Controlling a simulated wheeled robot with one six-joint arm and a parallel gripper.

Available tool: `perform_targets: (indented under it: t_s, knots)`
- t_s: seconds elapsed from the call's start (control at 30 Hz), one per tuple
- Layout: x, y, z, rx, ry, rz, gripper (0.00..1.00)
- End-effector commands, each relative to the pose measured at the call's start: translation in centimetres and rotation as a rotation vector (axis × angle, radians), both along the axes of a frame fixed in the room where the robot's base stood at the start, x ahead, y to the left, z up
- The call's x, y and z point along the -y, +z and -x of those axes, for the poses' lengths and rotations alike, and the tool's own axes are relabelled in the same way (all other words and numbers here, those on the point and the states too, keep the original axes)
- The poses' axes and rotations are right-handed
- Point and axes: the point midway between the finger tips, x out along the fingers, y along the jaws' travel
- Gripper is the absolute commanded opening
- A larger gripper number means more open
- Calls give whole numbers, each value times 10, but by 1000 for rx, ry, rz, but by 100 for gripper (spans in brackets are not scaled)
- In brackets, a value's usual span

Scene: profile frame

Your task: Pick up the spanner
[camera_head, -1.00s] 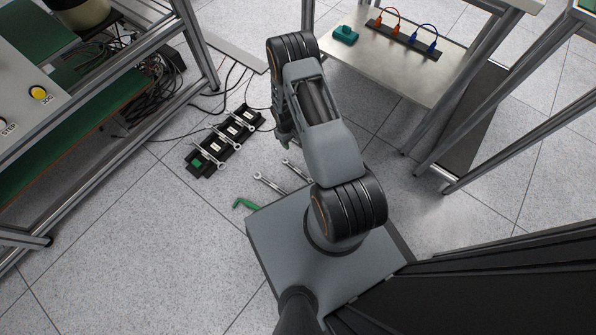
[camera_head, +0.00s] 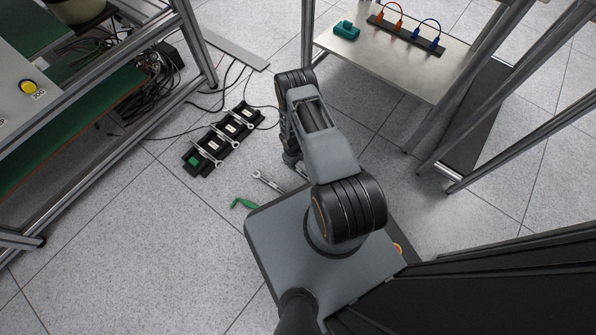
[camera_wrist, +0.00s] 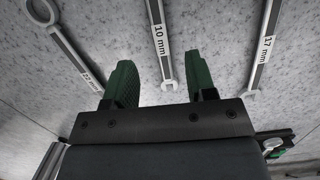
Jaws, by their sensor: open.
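In the wrist view, a 10 mm spanner (camera_wrist: 158,35) lies on the pale floor, its open end between the two green fingers of my gripper (camera_wrist: 163,80). The fingers are apart and hold nothing; I cannot tell their height above the floor. In the head view, one loose spanner (camera_head: 268,181) shows beside my arm, and a second (camera_head: 301,169) is mostly hidden behind the arm.
A black rack (camera_head: 220,141) with several spanners across it lies on the floor beyond. A metal-framed bench (camera_head: 190,45) stands left and a low shelf (camera_head: 385,72) right. Cables (camera_head: 215,97) run along the floor.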

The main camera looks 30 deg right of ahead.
Motion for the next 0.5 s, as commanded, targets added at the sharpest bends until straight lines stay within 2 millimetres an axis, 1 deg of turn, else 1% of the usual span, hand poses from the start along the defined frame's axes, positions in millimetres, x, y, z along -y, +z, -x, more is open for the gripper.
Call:
perform_targets:
  t_s: [0.17, 0.3, 0.4, 0.5]
  knots:
    - [1, -15, 3, -1, -1, 0, 51]
    - [1, -36, 7, -2, -1, 0, 51]
    - [2, -47, 8, -1, -1, 0, 51]
    - [3, -52, 9, -1, -1, 1, 51]
